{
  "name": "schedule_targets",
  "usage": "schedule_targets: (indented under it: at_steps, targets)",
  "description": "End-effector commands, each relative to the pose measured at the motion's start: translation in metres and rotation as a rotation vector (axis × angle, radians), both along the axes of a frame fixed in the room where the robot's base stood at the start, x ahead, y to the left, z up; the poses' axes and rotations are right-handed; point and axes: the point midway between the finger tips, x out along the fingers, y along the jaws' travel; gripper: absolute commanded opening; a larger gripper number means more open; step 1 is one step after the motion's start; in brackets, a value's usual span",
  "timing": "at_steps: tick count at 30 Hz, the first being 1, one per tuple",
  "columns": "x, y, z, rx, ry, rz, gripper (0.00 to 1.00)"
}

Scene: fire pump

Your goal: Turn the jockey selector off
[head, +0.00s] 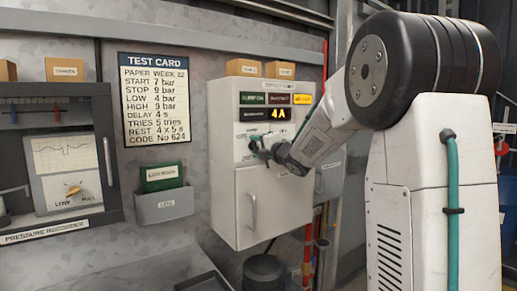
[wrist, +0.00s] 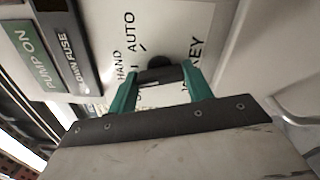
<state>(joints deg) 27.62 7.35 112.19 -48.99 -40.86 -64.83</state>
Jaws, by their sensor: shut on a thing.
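The jockey selector (wrist: 160,72) is a dark knob on the pale face of the control cabinet (head: 228,200). The printed words HAND, AUTO and part of JOCKEY show around it in the wrist view. My gripper (wrist: 158,84) has green fingers, one on each side of the knob, and is shut on it. In the head view my gripper (head: 262,150) is at the cabinet's upper front, and the knob is hidden behind it. The OFF mark is not readable, and I cannot tell which position the knob points to.
Above the knob are a PUMP ON window (head: 252,98) and a lit 4 A display (head: 278,113). A cabinet door handle (head: 252,212) is below. A test card (head: 154,98), a grey tray (head: 165,206) and a pressure recorder (head: 67,170) are to the left.

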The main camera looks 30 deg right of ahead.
Motion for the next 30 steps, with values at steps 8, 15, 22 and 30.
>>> schedule_targets:
  at_steps: [8, 15, 22, 30]
  targets:
    - [-0.0003, -0.0001, -0.0018, -0.251, -0.005, 0.000, 0.27]
    - [-0.0004, -0.0001, -0.0021, -0.430, -0.011, 0.000, 0.27]
    - [-0.0004, -0.0001, -0.0023, -0.539, -0.014, 0.001, 0.27]
    - [-0.0004, -0.0002, -0.0025, -0.591, -0.016, 0.001, 0.27]
